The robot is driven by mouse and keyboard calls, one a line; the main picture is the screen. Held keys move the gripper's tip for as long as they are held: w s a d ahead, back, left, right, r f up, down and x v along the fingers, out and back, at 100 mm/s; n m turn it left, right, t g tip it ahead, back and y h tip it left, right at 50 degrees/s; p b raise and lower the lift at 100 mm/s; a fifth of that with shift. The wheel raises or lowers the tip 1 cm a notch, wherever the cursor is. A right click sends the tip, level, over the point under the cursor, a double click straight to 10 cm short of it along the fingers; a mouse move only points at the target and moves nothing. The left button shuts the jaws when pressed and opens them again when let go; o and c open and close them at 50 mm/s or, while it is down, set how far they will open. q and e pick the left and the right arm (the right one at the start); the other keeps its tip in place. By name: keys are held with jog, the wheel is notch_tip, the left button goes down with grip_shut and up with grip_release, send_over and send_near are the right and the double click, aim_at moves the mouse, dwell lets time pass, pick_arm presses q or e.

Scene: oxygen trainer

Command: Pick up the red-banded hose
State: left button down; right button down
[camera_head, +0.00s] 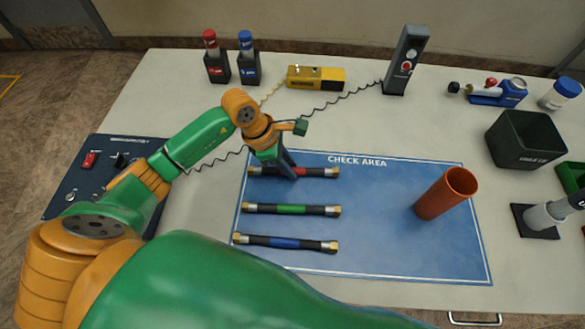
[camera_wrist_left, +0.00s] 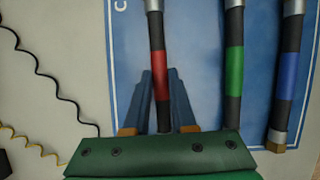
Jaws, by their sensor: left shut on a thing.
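The red-banded hose (camera_head: 320,172) is black with brass ends and lies at the top left of the blue check-area mat (camera_head: 380,240). My left gripper (camera_head: 286,171) reaches down over it and is shut on it near the red band. In the left wrist view, the hose (camera_wrist_left: 159,60) runs between the two blue fingers (camera_wrist_left: 162,95), one on each side. The hose appears to be still at mat level. My right gripper is not in view.
A green-banded hose (camera_head: 290,209) and a blue-banded hose (camera_head: 285,243) lie below it. A black bin (camera_head: 525,140), a yellow device (camera_head: 315,78) and a grey upright device (camera_head: 405,62) stand around the mat.

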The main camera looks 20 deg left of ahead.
aim_at(296, 169)
pick_arm(q)
jog(key=shift+r, duration=0.1)
jog(key=shift+r, duration=0.25)
jog(key=v, duration=0.1)
jog(key=b+v, duration=0.1)
jog(key=v, duration=0.1)
jog(key=shift+d, duration=0.35)
jog(key=s+a+r+b, duration=0.7)
jog(key=s+r, duration=0.2)
jog(key=s, duration=0.2)
jog(key=shift+s+r, duration=0.2)
jog(key=shift+r, duration=0.1)
